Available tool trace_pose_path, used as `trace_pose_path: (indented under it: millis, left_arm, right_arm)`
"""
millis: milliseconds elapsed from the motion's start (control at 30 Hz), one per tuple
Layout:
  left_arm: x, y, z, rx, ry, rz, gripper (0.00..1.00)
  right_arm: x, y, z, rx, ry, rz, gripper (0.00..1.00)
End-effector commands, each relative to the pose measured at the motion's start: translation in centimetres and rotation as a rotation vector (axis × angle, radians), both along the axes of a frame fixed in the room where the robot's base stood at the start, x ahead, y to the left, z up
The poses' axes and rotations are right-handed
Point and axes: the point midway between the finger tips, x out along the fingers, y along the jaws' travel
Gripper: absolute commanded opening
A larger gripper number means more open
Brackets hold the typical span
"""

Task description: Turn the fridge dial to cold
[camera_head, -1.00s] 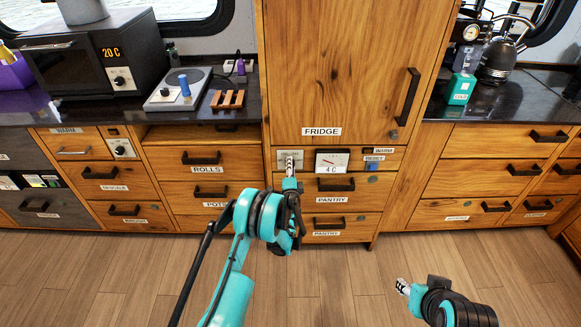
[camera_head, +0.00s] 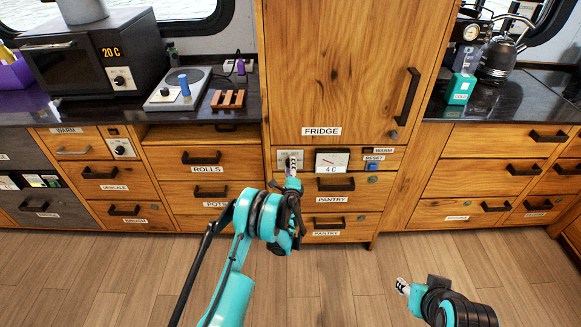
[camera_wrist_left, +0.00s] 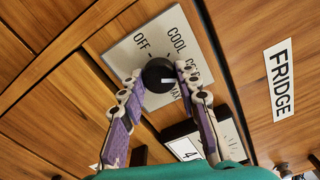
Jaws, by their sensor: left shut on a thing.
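The fridge dial is a black round knob (camera_wrist_left: 156,72) on a pale square plate (camera_wrist_left: 128,55) marked OFF, COOL, COLD and MAX in the left wrist view. Its white pointer faces right, towards the COLD and MAX side; a finger covers part of COLD, so the exact mark is hard to tell. In the head view the plate (camera_head: 281,157) is below the FRIDGE label. My left gripper (camera_wrist_left: 160,73) is shut on the knob, one finger on each side; it also shows in the head view (camera_head: 291,166). My right gripper (camera_head: 402,286) hangs low at right, away from the cabinets; its jaws are unclear.
A gauge (camera_head: 331,160) reading 4 C sits right of the dial, with a blue RESET button (camera_head: 373,167) beyond it. PANTRY drawers with black handles (camera_head: 335,187) are below. The fridge door handle (camera_head: 407,97) is above right. The floor between my arms is clear.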

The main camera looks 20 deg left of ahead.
Motion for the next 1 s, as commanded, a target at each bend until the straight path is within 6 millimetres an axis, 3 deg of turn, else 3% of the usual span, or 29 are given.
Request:
trace_pose_path:
  millis: [300, 333, 400, 767, 1000]
  left_arm:
    - [0.1, 0.0, 0.1, 0.001, 0.0, 0.0, 0.03]
    - [0.1, 0.0, 0.1, 0.001, 0.0, 0.0, 0.37]
    - [0.0, 0.0, 0.0, 0.001, 0.0, 0.0, 0.53]
    - [0.0, 0.0, 0.4, 0.0, 0.0, 0.0, 0.53]
    - [0.0, -0.1, 4.5, 0.001, 0.0, -0.001, 0.53]
  right_arm:
    - [0.0, 0.0, 0.0, 0.0, 0.0, 0.0, 0.4]
    - [0.0, 0.0, 0.0, 0.0, 0.0, 0.0, 0.4]
    - [0.0, 0.0, 0.0, 0.0, 0.0, 0.0, 0.4]
    - [0.0, 0.0, 0.0, 0.0, 0.0, 0.0, 0.4]
    - [0.0, 0.0, 0.0, 0.0, 0.0, 0.0, 0.4]
